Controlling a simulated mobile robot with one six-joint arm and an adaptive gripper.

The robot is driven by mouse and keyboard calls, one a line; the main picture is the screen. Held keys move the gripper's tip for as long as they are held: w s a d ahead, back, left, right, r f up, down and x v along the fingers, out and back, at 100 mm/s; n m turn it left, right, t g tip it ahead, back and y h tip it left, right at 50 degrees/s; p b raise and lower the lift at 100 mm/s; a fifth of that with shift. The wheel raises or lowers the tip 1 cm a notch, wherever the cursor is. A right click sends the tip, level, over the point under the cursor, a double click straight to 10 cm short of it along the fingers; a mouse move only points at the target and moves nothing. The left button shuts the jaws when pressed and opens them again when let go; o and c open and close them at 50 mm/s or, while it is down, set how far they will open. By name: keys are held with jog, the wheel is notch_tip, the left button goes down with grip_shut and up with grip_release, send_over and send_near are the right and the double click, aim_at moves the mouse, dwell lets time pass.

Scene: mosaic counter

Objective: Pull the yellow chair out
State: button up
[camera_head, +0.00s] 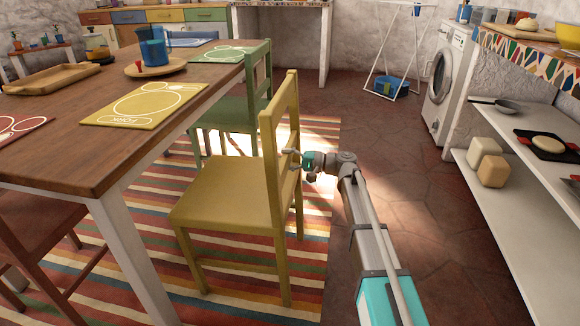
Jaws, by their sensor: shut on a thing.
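The yellow chair (228,192) stands upright on the striped rug in the middle of the picture. Its seat faces the wooden table (75,140), and its backrest is on the right, away from the table. My gripper (296,158) comes in from the right and is shut on the backrest of the yellow chair. The fingertips are partly hidden by the backrest. A yellow place mat (145,104) lies on the table in front of this chair.
A green chair (225,112) stands just behind the yellow one. A red-brown chair (35,235) is at the lower left. The tiled floor (390,150) on the right is clear up to the white shelf (480,205) and washing machine (447,80). A drying rack (397,50) stands at the back.

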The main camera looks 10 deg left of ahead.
jog(key=shift+a+f+b, duration=0.1)
jog(key=shift+f+b, duration=0.55)
jog(key=shift+f, duration=0.25)
jog(key=o, duration=1.2)
jog(key=shift+o, duration=0.2)
jog(key=d, duration=1.2)
jog(key=shift+s, duration=0.15)
jog(key=shift+s, duration=0.1)
